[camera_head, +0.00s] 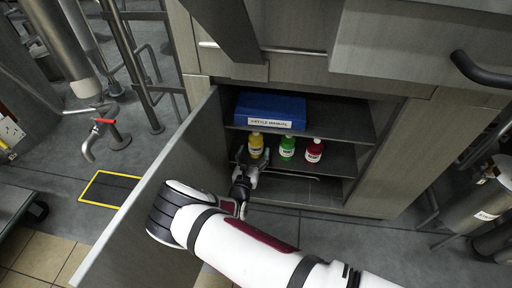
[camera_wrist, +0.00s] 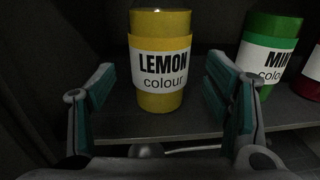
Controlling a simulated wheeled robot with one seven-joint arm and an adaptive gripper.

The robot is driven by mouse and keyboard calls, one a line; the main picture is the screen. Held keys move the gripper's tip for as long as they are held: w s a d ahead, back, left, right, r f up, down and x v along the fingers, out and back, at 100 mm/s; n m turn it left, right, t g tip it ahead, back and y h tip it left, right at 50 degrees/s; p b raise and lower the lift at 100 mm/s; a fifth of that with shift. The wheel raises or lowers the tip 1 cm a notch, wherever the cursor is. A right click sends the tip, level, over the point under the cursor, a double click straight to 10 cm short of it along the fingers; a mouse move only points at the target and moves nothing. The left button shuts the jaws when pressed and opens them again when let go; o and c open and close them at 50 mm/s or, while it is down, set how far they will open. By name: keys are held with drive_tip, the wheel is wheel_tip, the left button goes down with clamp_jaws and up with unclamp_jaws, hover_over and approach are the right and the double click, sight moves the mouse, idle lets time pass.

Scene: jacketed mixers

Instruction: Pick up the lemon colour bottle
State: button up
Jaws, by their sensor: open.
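The yellow lemon colour bottle (camera_head: 256,146) stands upright on the middle shelf of the open cabinet, leftmost of three bottles. In the wrist view the lemon bottle (camera_wrist: 158,95) shows its white label, "LEMON colour", facing me. My gripper (camera_head: 243,178) is at the front of that shelf, just before the bottle. In the wrist view my open gripper (camera_wrist: 160,100) has one finger to each side of the bottle, with gaps between.
A green bottle (camera_head: 287,148) stands right of the lemon one, close to my right finger, and a red bottle (camera_head: 314,151) stands beyond it. A blue box (camera_head: 270,109) lies on the shelf above. The open cabinet door (camera_head: 150,205) is left of my arm.

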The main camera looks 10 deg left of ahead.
drive_tip(key=shift+w+d, duration=0.1)
drive_tip(key=shift+w, duration=0.95)
drive_tip(key=c, duration=1.4)
drive_tip(key=shift+c, duration=0.2)
drive_tip(key=shift+r, duration=0.15)
